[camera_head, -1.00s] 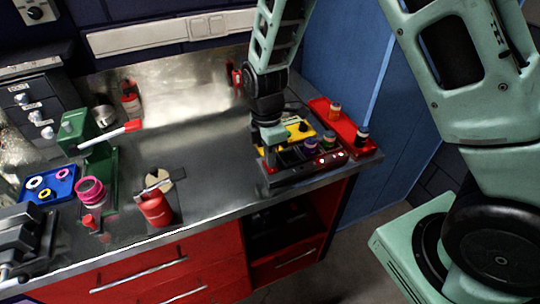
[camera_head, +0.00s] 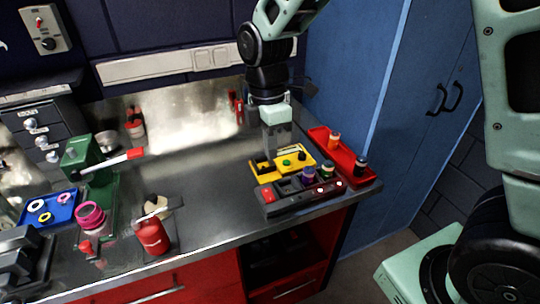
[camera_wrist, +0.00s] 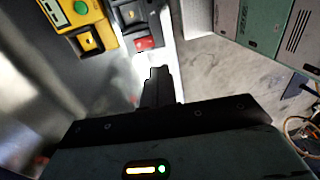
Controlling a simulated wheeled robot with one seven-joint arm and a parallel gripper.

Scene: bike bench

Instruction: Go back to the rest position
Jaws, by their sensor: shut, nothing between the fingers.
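In the wrist view the shut fingers (camera_wrist: 158,86) point toward the bench edge, with a corner of the yellow tray (camera_wrist: 72,12) at the top left. The metal bench top (camera_head: 205,190) lies beneath my gripper.
A dark sectioned tray (camera_head: 285,204) with small bottles lies at the front right of the bench, beside a red tray (camera_head: 364,178). A red can (camera_head: 153,238), a green press (camera_head: 92,175) and a blue tray (camera_head: 60,213) stand left. The bench middle is clear.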

